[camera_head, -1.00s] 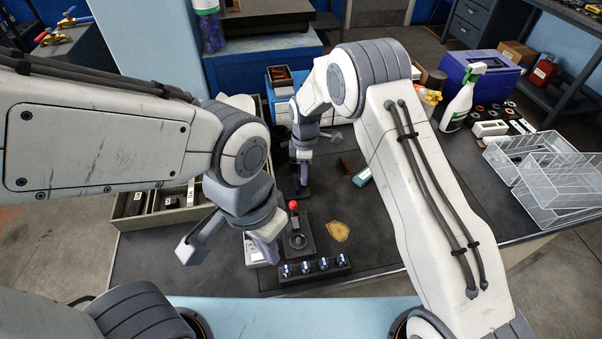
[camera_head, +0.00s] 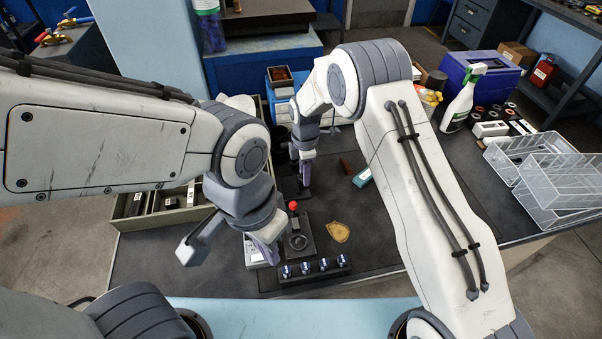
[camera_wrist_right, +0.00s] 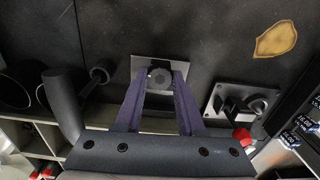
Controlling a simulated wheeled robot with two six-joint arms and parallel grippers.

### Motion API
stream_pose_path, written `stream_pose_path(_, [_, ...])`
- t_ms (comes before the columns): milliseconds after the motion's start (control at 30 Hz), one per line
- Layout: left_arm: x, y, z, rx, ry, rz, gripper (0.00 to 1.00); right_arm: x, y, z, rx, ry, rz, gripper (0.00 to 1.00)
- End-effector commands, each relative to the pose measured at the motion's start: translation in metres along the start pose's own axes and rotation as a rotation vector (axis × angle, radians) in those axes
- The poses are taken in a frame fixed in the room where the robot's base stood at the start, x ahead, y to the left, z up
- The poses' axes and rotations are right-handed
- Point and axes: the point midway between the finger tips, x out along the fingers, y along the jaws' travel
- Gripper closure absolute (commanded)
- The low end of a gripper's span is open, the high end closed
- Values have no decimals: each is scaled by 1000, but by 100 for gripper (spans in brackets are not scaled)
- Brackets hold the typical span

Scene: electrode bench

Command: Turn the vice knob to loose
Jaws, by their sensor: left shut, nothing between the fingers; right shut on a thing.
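The vice knob (camera_wrist_right: 160,77) is a dark, many-sided knob on a small vice with a grey base plate (camera_wrist_right: 149,62) in the right wrist view. My right gripper (camera_wrist_right: 160,82) has its two purple fingers closed on either side of the knob. In the head view, my right gripper (camera_head: 306,178) points down at the vice, and the fingers and wrist hide most of it. My left gripper (camera_head: 271,256) is shut and empty, low at the left of the joystick.
A joystick with a red ball (camera_head: 293,206) stands close in front of the vice. A row of several knobs (camera_head: 315,268) lies nearer the edge. A tan patch (camera_head: 338,232) lies to the right.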

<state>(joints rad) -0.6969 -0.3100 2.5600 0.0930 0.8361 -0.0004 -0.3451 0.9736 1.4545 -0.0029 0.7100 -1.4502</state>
Motion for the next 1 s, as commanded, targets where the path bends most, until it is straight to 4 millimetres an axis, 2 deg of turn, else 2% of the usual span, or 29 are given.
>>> stream_pose_path(33, [0,0,0,0,0,0,100,1,-4,-5,-1,4,-13,100])
stream_pose_path(67, [0,0,0,0,0,0,100,1,-4,-5,-1,4,-13,54])
stream_pose_path(100, [0,0,0,0,0,0,100,1,-4,-5,-1,4,-12,39])
stream_pose_path(133, [0,0,0,0,0,0,100,1,-4,-5,-1,4,-12,32])
stream_pose_path(433, [0,0,0,0,0,0,100,0,-2,-2,2,2,-6,32])
stream_pose_path(567, [2,0,0,0,0,0,100,-10,-1,-2,2,2,-3,32])
stream_pose_path(1000, [11,-1,1,0,0,0,100,-88,-3,-2,2,3,-4,32])
